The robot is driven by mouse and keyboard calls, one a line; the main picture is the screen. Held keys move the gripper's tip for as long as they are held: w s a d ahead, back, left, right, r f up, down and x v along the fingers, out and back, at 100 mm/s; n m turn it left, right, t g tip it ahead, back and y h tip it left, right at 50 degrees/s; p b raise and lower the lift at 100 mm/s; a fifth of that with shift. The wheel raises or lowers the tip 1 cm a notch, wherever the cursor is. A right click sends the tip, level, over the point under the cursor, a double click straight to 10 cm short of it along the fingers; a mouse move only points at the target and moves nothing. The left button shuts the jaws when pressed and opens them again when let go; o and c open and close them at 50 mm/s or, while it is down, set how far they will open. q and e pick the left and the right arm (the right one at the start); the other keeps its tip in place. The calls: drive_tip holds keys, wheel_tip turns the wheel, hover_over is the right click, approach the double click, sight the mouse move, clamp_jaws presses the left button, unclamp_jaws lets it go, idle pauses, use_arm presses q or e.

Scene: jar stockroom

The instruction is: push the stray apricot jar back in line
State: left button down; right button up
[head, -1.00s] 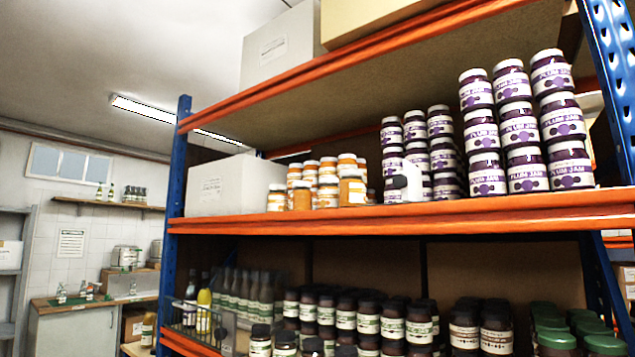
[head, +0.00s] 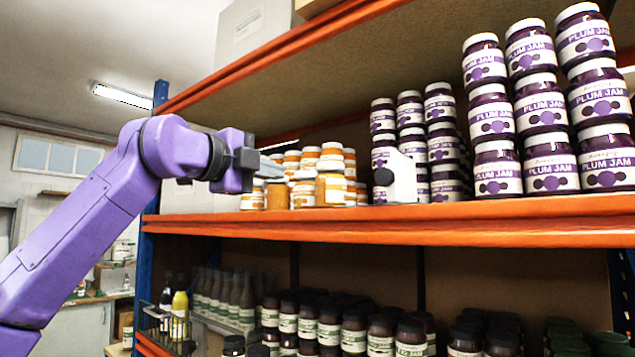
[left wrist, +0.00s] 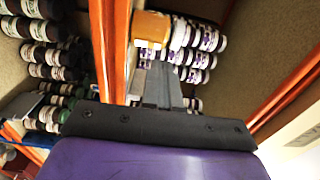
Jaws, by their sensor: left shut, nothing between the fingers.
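Apricot jars with orange contents and white lids stand in a block on the middle shelf (head: 480,228). One apricot jar (head: 330,190) stands nearer the shelf's front edge than the others, at the right of the block. In the left wrist view an orange jar (left wrist: 152,27) shows just beyond the fingertips. My left gripper (head: 272,166) is shut and empty, in front of the left part of the apricot block in the head view, its fingers pointing right. It also shows in the left wrist view (left wrist: 160,85). Whether it touches a jar cannot be told. My right gripper is out of view.
Stacked plum jam jars (head: 540,105) fill the shelf to the right. A white and black object (head: 399,178) stands near the front edge between them and the apricot jars. The orange beam runs along the shelf front. Dark jars (head: 355,332) and bottles stand below.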

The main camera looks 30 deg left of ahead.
sight(319, 181)
use_arm(q)
drive_tip(key=w+p, duration=0.2)
drive_tip(key=w, duration=0.1)
drive_tip(key=w+p, duration=0.2)
drive_tip(key=w, duration=0.2)
drive_tip(key=w+p, duration=0.2)
drive_tip(key=w, duration=0.1)
drive_tip(key=shift+w+d+r, duration=0.2)
drive_tip(key=shift+w+d, duration=0.15)
drive_tip(key=shift+w, duration=0.05)
drive_tip(key=shift+w+f, duration=0.1)
drive_tip(key=shift+w, duration=0.2)
drive_tip(key=shift+f, duration=0.1)
